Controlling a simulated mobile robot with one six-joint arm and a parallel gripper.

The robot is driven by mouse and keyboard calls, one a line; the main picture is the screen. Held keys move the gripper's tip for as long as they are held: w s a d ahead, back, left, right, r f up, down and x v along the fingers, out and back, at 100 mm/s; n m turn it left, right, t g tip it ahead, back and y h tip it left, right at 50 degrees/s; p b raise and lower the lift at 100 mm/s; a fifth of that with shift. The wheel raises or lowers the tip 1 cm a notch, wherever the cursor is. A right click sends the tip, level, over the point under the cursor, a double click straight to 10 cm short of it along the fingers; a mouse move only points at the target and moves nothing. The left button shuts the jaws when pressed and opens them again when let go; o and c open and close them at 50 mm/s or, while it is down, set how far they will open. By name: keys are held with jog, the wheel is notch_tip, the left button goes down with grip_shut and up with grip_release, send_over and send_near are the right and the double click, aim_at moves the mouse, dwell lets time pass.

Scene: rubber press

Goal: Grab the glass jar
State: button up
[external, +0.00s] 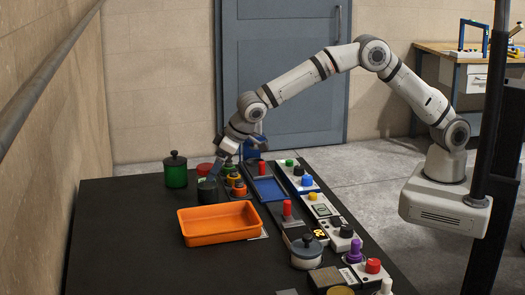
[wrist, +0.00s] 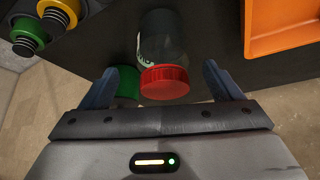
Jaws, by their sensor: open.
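The glass jar (wrist: 160,42) is clear with a red lid (wrist: 165,82). In the wrist view it lies between the two blue fingers of my gripper (wrist: 161,70), with its lid end toward the palm. The fingers are apart, with a visible gap on each side of the jar. In the external view my gripper (external: 217,168) is low over the far end of the black table, near a red lid (external: 204,169) that looks like the jar's. The jar's body is mostly hidden there.
An orange tray (external: 190,232) stands on the black table (external: 120,235), nearer the external camera. A green pot (external: 175,173) is left of my gripper. Control panels (external: 297,175) line the table's right side.

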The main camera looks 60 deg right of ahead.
aim_at(207, 184)
jog(key=shift+a+p+x, duration=0.2)
jog(key=shift+p+x, duration=1)
jog(key=shift+x, duration=1.8)
jog(key=shift+r, duration=0.1)
jog(key=shift+c, duration=0.2)
jog(key=shift+r, duration=0.1)
jog(key=c, duration=1.3)
jog(key=shift+o, duration=0.2)
